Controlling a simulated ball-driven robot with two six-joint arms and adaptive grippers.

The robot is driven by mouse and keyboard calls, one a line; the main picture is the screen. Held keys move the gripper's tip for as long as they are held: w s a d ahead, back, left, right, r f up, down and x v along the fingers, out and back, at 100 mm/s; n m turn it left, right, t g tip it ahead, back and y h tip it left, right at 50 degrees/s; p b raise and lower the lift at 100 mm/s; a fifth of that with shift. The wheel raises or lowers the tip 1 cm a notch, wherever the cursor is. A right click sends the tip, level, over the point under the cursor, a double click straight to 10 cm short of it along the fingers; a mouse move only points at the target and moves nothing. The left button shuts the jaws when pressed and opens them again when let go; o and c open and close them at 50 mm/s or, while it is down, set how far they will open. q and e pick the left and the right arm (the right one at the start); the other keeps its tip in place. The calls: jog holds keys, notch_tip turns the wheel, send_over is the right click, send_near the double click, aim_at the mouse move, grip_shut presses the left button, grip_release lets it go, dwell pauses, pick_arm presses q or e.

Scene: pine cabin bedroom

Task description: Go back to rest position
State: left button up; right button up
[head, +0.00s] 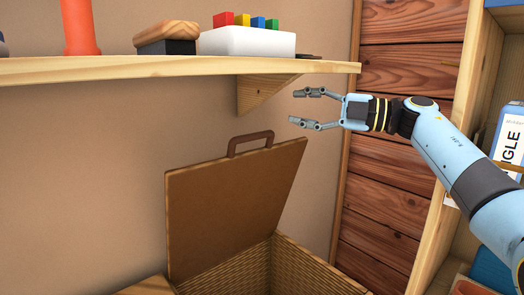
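My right gripper (308,108) is open and empty. It points left, just below the right end of the wall shelf (180,67) and above the raised lid of the wicker box. Its arm comes in from the right edge. It looks apart from the box's handle (250,142), though the depth between them is hard to judge. My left gripper is not in view.
The open wicker box (310,270) stands below, its lid (230,205) tilted up. The shelf holds a brush (167,38), a white block with coloured pegs (247,42) and an orange object (78,28). A wooden bookcase (450,190) stands at right.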

jog(key=s+d+f+m+t+h, duration=0.2)
jog(key=d+m+t+h, duration=0.5)
jog(key=m, duration=0.2)
jog(key=s+d+f+m+t+h, duration=0.1)
jog(key=s+d+m+t+h, duration=0.1)
jog(key=d+m+t+h, duration=0.55)
jog(key=s+d+f+m+g+h, duration=0.3)
jog(key=s+f+m, duration=0.2)
jog(key=s+f, duration=0.15)
jog(key=s+d+f+m+g+h, duration=0.4)
jog(key=s+f+m, duration=0.1)
jog(key=s+f, duration=0.15)
jog(key=s+a+f+g+y, duration=0.15)
jog(key=s+f+g, duration=0.25)
jog(key=s, duration=0.5)
jog(key=s+a+f+g+y, duration=0.1)
jog(key=s+a+f+g, duration=0.3)
jog(key=s, duration=0.6)
jog(key=s+a+f+g+y, duration=0.1)
jog(key=s+f+g, duration=0.35)
jog(key=s, duration=0.45)
jog(key=s+d+f+m, duration=0.1)
jog(key=s+f, duration=0.1)
jog(key=f, duration=1.2)
jog(key=s+d+f, duration=0.2)
jog(key=f, duration=1.1)
jog(key=s+f+g, duration=0.2)
jog(key=s+f, duration=1.2)
jog(key=s, duration=0.4)
jog(key=shift+d, duration=0.2)
